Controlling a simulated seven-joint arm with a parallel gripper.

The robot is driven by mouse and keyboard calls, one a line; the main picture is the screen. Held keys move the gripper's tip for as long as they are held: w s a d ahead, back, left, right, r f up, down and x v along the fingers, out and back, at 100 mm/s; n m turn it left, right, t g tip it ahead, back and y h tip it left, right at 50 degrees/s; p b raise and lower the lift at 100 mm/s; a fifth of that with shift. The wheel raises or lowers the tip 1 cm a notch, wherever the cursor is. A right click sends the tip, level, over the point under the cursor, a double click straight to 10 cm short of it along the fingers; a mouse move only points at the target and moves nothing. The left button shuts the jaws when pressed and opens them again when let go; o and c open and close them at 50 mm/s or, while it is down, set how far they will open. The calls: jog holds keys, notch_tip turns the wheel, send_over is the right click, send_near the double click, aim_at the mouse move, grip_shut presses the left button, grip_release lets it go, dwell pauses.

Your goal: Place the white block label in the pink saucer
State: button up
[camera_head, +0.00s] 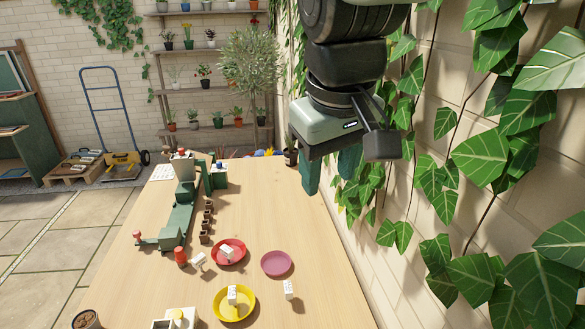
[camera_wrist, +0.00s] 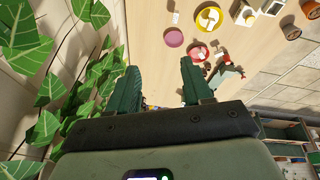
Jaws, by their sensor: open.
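The pink saucer (camera_head: 277,263) lies empty on the table, right of the red saucer; it also shows in the wrist view (camera_wrist: 174,38). A white block label (camera_head: 289,289) stands on bare wood just in front of the pink saucer. Another white block (camera_head: 227,252) is in the red saucer (camera_head: 239,259), and one (camera_head: 232,295) is in the yellow saucer (camera_head: 246,308). A fourth white block (camera_head: 198,260) lies tilted left of the red saucer. My gripper (camera_head: 330,176) is open and empty, high over the table's right edge, away from the saucers; its fingers show in the wrist view (camera_wrist: 159,68).
A green device (camera_head: 178,222) stands along the table's left side, with several small brown pots (camera_head: 207,222) beside it. A red-capped item (camera_head: 180,256) is near the tilted block. Leafy vines and a brick wall are close on the right. The table's right middle is clear.

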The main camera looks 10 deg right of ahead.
jog(key=s+m+t, duration=0.2)
jog(key=s+m, duration=0.1)
jog(key=s, duration=0.5)
jog(key=shift+s+y, duration=0.3)
jog(key=shift+s, duration=0.1)
jog(key=shift+o, duration=0.5)
jog(key=shift+s+f, duration=0.1)
jog(key=shift+s, duration=0.2)
